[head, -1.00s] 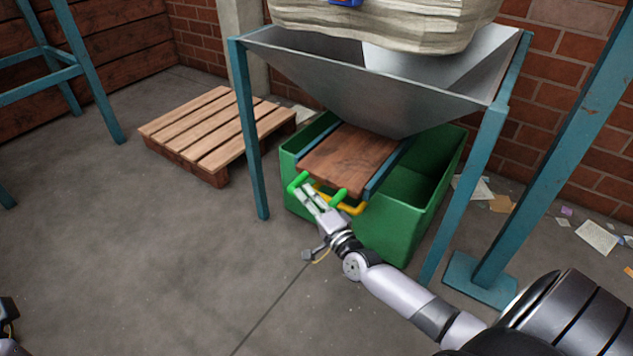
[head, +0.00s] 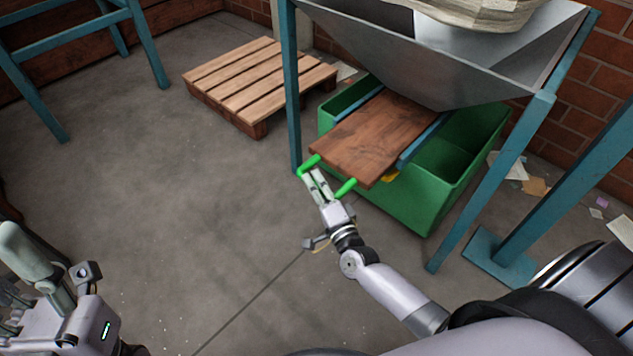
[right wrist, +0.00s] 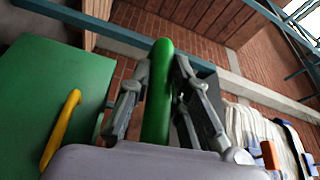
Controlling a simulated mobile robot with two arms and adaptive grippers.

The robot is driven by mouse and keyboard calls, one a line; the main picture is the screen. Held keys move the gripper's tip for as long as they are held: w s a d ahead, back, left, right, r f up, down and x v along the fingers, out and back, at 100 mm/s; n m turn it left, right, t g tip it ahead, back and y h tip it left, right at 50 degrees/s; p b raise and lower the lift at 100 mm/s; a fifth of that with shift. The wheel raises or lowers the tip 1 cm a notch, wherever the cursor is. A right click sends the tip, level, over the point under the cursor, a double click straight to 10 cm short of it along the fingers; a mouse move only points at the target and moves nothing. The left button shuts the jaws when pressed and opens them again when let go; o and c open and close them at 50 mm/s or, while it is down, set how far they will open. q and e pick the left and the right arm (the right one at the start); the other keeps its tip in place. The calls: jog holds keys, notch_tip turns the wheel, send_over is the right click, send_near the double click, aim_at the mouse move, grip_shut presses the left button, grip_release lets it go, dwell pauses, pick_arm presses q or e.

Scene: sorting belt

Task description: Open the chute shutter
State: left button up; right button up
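The chute shutter is a brown wooden board (head: 365,140) sliding between blue rails (head: 420,142) under the grey metal hopper (head: 400,55). It sticks out well past the rail ends toward me. Its green handle (head: 346,188) is at the near edge. My right gripper (head: 318,182) is shut on the handle near its middle. In the right wrist view the green handle (right wrist: 157,95) stands between the two fingers (right wrist: 158,85). My left gripper (head: 45,265) is at the lower left, away from the shutter; its fingertips do not show clearly.
A green bin (head: 425,205) stands under the hopper, with a yellow handle (right wrist: 60,130) on its front. A wooden pallet (head: 260,85) lies to the left. Blue hopper legs (head: 290,90) flank the bin. Papers (head: 535,186) litter the floor at right. The floor (head: 200,200) in front is clear.

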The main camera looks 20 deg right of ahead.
jog(key=o, duration=0.5)
jog(key=shift+c, duration=0.2)
jog(key=s, duration=1.2)
jog(key=shift+f, duration=0.45)
